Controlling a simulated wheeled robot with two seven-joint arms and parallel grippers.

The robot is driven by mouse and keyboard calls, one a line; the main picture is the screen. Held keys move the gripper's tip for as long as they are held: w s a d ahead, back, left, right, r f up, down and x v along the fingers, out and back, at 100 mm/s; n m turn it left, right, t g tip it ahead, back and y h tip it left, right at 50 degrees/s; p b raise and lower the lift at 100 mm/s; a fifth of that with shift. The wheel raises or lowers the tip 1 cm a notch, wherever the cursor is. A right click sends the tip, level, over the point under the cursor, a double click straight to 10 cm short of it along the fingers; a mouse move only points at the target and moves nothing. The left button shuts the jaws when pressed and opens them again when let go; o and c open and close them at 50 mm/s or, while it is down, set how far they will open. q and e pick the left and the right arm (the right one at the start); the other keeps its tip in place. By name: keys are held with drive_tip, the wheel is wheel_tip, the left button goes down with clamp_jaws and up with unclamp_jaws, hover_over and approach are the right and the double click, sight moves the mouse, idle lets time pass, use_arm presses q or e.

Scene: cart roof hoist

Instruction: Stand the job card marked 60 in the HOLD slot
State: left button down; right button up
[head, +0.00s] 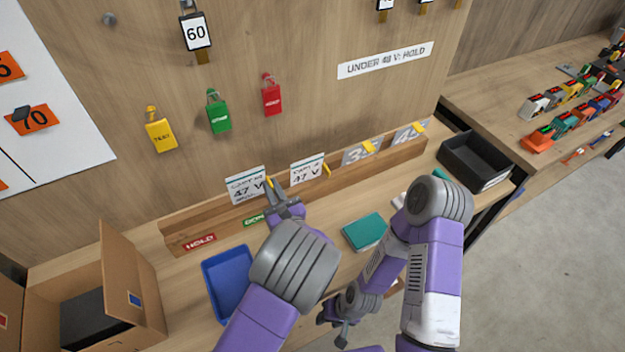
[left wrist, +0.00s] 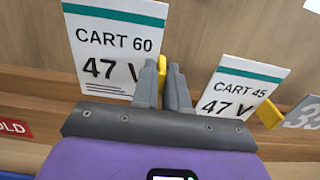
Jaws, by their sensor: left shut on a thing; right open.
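The job card marked CART 60, 47 V (head: 245,186), white with a teal top band, stands upright at the long wooden rack (head: 215,222), above the DONE label. It shows large in the left wrist view (left wrist: 112,45). My left gripper (head: 272,188) is shut on the yellow tab at the card's right edge, also seen in the left wrist view (left wrist: 163,72). I cannot tell whether the card's lower edge is in the rack. The red HOLD label (head: 200,242) is on the rack front at its left end. My right gripper (head: 338,335) is open, low and away from the rack.
The CART 45 card (head: 307,170) stands just right, with grey cards (head: 358,153) beyond. A blue tray (head: 229,280), teal block (head: 364,231) and cardboard box (head: 120,275) are in front. A black bin (head: 475,160) is right. Tags hang on the wall above.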

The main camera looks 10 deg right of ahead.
use_arm(q)
drive_tip(key=s+r+p, duration=0.1)
drive_tip(key=s+d+r+p, duration=0.1)
drive_tip(key=s, duration=0.1)
drive_tip(key=shift+r, duration=0.3)
idle(0.3)
drive_tip(key=shift+r, duration=0.1)
